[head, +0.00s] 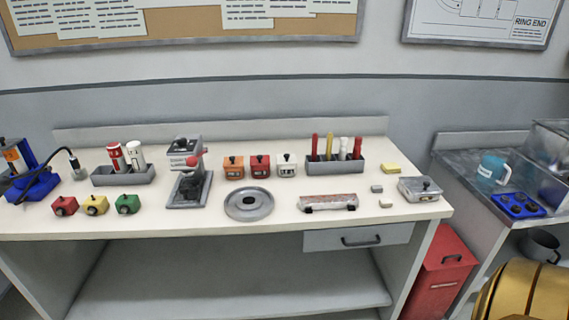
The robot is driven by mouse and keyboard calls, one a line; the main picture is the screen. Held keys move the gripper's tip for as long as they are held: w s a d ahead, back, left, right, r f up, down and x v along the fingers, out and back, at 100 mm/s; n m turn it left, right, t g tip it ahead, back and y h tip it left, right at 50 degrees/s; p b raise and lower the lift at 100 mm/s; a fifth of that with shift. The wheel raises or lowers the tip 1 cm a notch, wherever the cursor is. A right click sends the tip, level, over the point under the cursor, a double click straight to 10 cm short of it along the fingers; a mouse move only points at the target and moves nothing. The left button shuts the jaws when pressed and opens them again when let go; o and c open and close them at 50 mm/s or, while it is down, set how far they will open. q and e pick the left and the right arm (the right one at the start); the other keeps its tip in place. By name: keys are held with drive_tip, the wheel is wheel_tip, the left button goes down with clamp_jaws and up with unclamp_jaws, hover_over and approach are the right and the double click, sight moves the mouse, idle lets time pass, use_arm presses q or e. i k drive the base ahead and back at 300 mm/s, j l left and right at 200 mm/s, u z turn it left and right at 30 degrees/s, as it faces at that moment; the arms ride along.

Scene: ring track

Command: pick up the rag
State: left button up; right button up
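I cannot make out a rag for certain in the head view. A small flat yellow piece (391,168) lies at the right rear of the white workbench (270,217), beside the grey holder; I cannot tell whether it is cloth, a pad or a sponge. Neither of my grippers is in view.
The bench holds a holder with upright sticks (335,165), a round grey plate (248,203), a small press (188,180), coloured blocks and a metal box (419,188). A red bin (440,275) stands right of the bench. A side counter holds a teal mug (492,170).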

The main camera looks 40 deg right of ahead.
sight(391, 167)
drive_tip(key=z, duration=2)
drive_tip(key=i+l+u, duration=0.3)
drive_tip(key=i, duration=0.2)
